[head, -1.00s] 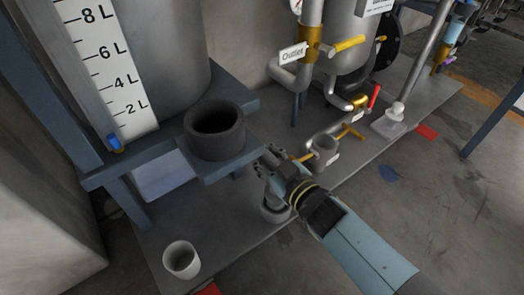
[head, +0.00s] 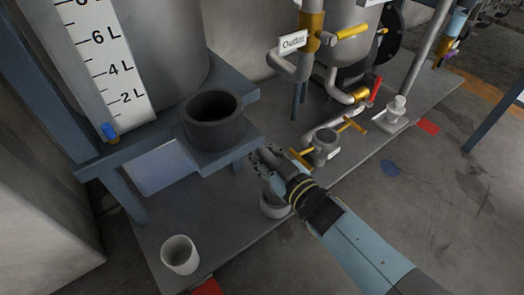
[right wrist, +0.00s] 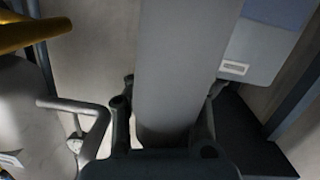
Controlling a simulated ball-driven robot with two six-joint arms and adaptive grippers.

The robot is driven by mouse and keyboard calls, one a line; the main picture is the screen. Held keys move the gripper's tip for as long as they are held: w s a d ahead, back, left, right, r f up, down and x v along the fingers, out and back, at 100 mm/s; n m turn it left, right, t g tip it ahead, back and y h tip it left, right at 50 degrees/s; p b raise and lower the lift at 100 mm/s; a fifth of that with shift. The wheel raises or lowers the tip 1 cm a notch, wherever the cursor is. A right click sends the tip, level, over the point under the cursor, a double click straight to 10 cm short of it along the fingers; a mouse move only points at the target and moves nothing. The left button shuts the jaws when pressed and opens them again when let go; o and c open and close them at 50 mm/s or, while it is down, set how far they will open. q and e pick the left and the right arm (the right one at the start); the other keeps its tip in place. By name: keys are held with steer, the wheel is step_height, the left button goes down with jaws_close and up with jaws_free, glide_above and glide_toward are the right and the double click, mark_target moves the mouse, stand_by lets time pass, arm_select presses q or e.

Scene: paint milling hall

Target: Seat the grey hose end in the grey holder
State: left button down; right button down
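My right gripper (head: 262,158) comes in from the lower right in the head view. Its fingers are around a grey cylindrical piece, which I take as the grey hose end; in the right wrist view this hose end (right wrist: 172,85) stands between the two fingers. A short grey round cup (head: 274,205), which looks like the grey holder, stands on the floor plate just below the gripper, partly hidden by the hand. I cannot tell whether the hose end touches it. My left gripper is not in view.
A dark grey cup (head: 213,119) sits on the blue shelf beside the gripper. A pale cup (head: 180,254) stands on the plate at lower left. A grey cup with yellow handles (head: 324,146) and a white fitting (head: 393,114) are to the right. The outlet pipe (head: 292,64) stands behind.

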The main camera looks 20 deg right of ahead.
steer(key=c, duration=1.2)
jaws_free()
steer(key=shift+s, duration=0.2)
steer(key=v, duration=1.1)
steer(key=shift+s+d, duration=0.15)
steer(key=shift+s, duration=0.1)
